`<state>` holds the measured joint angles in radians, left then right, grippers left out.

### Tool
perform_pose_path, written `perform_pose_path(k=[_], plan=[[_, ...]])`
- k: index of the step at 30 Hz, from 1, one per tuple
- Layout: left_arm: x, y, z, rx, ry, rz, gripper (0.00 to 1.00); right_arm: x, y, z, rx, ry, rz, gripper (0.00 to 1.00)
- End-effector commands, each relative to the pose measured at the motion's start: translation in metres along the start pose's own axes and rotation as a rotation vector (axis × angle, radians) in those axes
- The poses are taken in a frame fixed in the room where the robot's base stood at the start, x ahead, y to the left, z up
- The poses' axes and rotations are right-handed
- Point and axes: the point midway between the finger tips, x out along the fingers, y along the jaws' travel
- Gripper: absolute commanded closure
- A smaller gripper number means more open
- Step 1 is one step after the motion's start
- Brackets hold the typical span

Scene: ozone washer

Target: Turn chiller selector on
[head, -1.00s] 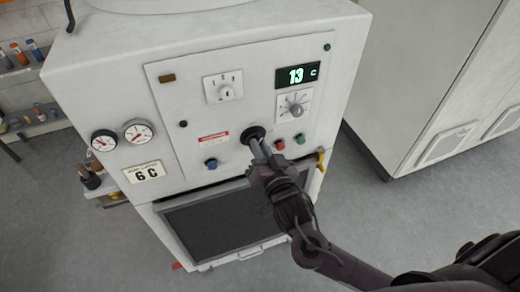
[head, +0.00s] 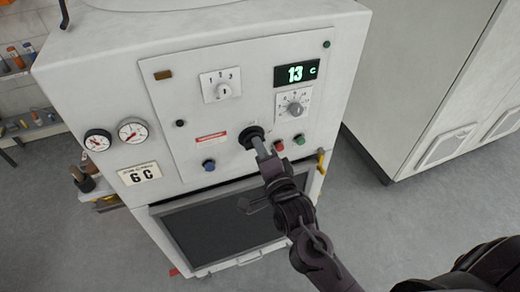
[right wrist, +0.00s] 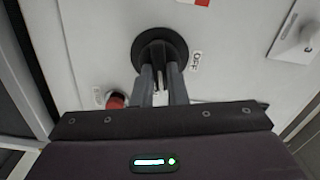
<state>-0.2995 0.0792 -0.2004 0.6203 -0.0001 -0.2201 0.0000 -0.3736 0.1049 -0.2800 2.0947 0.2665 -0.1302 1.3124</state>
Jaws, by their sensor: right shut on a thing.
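The chiller selector appears to be the round black knob (head: 249,134) on the lower middle of the white machine's control panel; its name is not readable. It also shows in the right wrist view (right wrist: 160,48), with an "OFF" label (right wrist: 196,62) beside it. My right gripper (head: 261,146) reaches up to the knob from the lower right. In the right wrist view its two grey fingers (right wrist: 161,80) are shut on the knob's raised handle. The fingers partly hide the handle, so its exact setting is unclear. My left gripper is not in view.
A red button (head: 278,145) and a green button (head: 299,139) sit close right of the knob, a blue button (head: 209,165) to its left. A numbered dial (head: 295,105) and a green "13 C" display (head: 296,73) are above right. A grey cabinet (head: 425,80) stands right.

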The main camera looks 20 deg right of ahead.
Motion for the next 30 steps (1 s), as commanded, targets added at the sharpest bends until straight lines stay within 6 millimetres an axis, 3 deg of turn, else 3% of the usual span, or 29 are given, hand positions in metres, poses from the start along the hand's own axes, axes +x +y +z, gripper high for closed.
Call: perform_pose_path(k=[12, 29, 30], plan=[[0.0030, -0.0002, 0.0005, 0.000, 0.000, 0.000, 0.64, 0.0000, 0.0014, -0.0006, 0.200, 0.002, 0.000, 1.00], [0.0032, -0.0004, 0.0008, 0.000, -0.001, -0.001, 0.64, 0.0000, 0.0013, -0.0005, 0.233, 0.002, 0.000, 1.00], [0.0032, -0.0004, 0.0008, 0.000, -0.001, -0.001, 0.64, 0.0000, 0.0013, -0.0005, 0.233, 0.002, 0.000, 0.86]])
